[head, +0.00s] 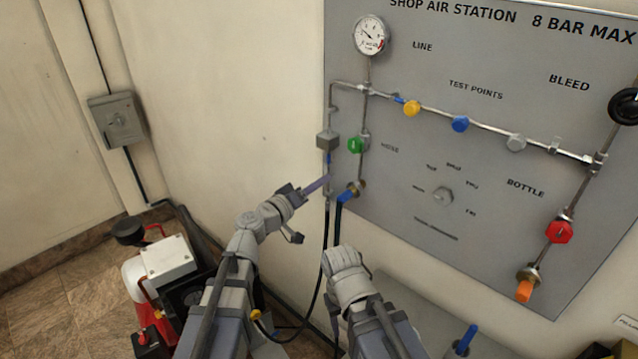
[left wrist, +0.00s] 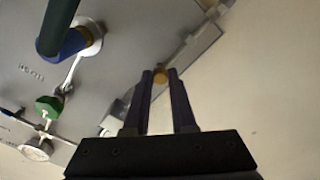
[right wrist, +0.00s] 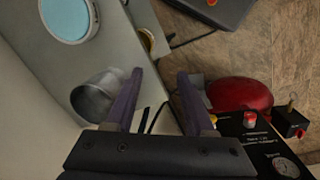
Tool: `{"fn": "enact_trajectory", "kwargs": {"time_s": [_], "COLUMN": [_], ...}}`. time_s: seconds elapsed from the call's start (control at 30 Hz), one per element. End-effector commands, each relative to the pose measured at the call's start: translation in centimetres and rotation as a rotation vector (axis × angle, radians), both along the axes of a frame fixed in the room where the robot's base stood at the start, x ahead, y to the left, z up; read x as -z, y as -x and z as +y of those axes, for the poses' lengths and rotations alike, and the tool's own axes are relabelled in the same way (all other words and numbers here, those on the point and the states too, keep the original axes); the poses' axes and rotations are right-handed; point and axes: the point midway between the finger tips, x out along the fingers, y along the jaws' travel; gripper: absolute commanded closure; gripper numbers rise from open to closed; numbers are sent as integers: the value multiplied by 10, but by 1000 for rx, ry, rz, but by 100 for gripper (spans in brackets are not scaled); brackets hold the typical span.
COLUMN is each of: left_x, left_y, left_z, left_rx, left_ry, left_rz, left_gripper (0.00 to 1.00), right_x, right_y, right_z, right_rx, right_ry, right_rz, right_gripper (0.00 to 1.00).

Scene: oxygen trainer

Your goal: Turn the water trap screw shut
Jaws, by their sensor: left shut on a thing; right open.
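The water trap seems to be the small grey block (head: 327,141) on the left pipe of the panel in the head view, with a short blue part below it. My left gripper (head: 328,179) is just under it, fingers pointing up at the pipe. In the left wrist view, a small brass screw (left wrist: 160,75) sits between the tips of my left gripper (left wrist: 160,78), which is shut on it. The screw is hidden in the head view. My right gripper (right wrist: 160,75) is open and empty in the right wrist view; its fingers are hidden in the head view.
A green knob (head: 356,145) and a blue hose fitting (head: 348,193) are close right of the trap. Dark hoses hang below. The compressor (head: 165,262) stands lower left. In the right wrist view a metal cup (right wrist: 98,96) is close to my right gripper's left finger.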

Motion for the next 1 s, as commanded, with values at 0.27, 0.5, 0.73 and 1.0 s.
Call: {"fn": "enact_trajectory", "kwargs": {"time_s": [0.27, 0.5, 0.73, 1.0], "left_x": [1, 1, 1, 0], "left_y": [1, 1, 1, 1], "left_z": [0, -1, 0, 0], "left_rx": [3, 3, 2, 1], "left_ry": [-28, -28, -26, -24], "left_rz": [-20, -21, -20, -20], "left_gripper": [100, 100, 60, 46], "right_x": [1, 1, 0, 0], "right_y": [0, 0, 0, 0], "right_z": [0, 0, 0, 0], "right_rx": [0, 0, 0, 0], "right_ry": [0, 0, 0, 0], "right_rz": [0, 0, 0, 0], "right_gripper": [46, 46, 46, 46]}}
